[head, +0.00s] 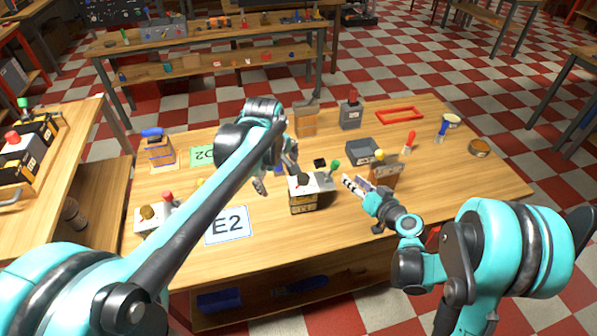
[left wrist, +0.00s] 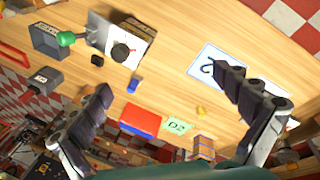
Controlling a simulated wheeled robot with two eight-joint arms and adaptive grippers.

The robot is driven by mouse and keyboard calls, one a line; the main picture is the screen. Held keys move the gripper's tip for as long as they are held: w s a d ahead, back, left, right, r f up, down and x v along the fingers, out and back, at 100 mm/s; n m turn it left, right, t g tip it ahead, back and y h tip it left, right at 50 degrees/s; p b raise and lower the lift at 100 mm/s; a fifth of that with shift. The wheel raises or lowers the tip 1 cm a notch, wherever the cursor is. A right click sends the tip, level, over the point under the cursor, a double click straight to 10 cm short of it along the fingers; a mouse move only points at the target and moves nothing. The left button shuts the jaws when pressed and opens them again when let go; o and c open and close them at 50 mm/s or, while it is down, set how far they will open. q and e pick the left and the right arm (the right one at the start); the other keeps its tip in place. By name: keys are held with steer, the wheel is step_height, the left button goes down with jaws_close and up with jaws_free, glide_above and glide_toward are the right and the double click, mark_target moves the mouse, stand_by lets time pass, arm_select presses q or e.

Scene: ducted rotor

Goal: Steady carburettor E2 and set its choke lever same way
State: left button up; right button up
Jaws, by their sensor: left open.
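The carburettor beside the E2 card (head: 229,225) is a boxy block (head: 304,200) with a black knob on top and a grey plate. In the left wrist view the block (left wrist: 126,50) and green ball (left wrist: 66,38) lie towards the upper left, apart from my fingers. My left gripper (head: 275,176) is open and empty above the table, left of the block. My right gripper (head: 354,186) is right of the block, beside a brown block with a yellow knob (head: 385,173); its finger gap is unclear.
A dark grey tray (head: 361,151) and a small black cube (head: 320,162) sit behind the block. A D2 card (head: 203,155), a blue-topped block (head: 160,150) and a white unit with a red knob (head: 155,214) are on the left. A red frame (head: 399,115) lies at the back right.

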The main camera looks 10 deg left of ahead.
arm_select(q)
steer(key=w+d+f+n+g, duration=0.1)
steer(key=w+f+n+g, duration=0.1)
steer(key=w+f+n, duration=0.35)
steer(key=n+g, duration=0.1)
steer(key=n, duration=0.3)
glide_above(298, 186)
steer(key=f, duration=0.6)
steer(key=shift+w, duration=0.3)
steer(key=shift+w+f, duration=0.2)
steer(key=shift+f, duration=0.55)
step_height(298, 186, down, 7)
steer(key=shift+f, duration=0.1)
steer(key=c, duration=1.4)
steer(key=shift+c, duration=0.2)
steer(key=shift+s, duration=0.1)
